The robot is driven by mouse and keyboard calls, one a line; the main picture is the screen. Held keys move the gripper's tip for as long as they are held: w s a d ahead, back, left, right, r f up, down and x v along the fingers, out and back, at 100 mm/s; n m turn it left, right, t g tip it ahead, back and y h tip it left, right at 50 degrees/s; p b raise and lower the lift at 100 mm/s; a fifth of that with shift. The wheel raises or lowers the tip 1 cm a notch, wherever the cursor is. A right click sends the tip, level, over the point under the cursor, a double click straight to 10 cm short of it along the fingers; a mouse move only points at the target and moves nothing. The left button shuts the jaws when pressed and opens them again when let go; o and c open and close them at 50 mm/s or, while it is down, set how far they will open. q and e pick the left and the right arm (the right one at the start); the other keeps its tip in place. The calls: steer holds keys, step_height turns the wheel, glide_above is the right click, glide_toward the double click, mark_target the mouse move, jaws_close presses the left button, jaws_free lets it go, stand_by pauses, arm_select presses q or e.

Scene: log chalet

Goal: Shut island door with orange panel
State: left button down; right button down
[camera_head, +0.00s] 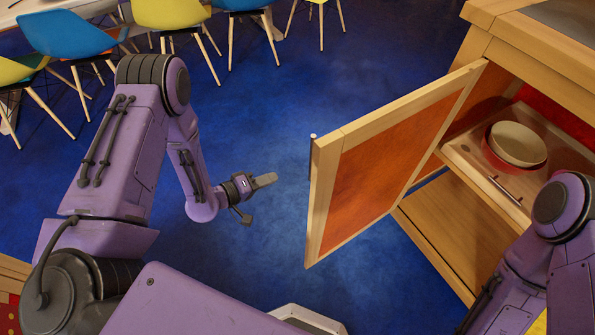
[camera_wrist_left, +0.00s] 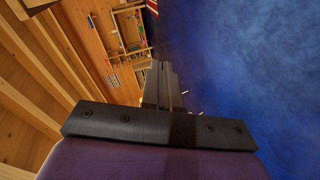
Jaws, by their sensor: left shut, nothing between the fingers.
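The island door (camera_head: 390,160) with an orange panel in a wooden frame stands wide open in the head view, swung out from the wooden island (camera_head: 545,50). Its free edge points toward the left, and a small metal handle end (camera_head: 313,137) shows at that edge. My left gripper (camera_head: 268,180) is shut and empty, a short way left of the door's free edge and apart from it. In the left wrist view its closed fingers (camera_wrist_left: 163,85) show. My right arm is at the lower right, in front of the island; its gripper is not visible.
Inside the island a bowl (camera_head: 518,144) sits on a pull-out shelf or drawer with a metal handle (camera_head: 505,190); a lower shelf (camera_head: 440,235) looks empty. Blue and yellow chairs (camera_head: 75,40) stand at the upper left. The blue floor (camera_head: 260,110) between chairs and door is clear.

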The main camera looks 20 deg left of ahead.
arm_select(q)
steer(key=s+a+r+m+g+h, duration=0.2)
steer(key=a+r+m+g+h, duration=0.15)
steer(key=r+g+h, duration=0.4)
steer(key=w+d+t+h+p, duration=0.1)
steer(key=d+p, duration=0.2)
steer(key=d, duration=0.9)
steer(key=shift+w+d+r, duration=0.15)
steer(key=shift+w+r, duration=0.1)
steer(key=shift+w, duration=0.1)
steer(key=shift+t+h, duration=0.25)
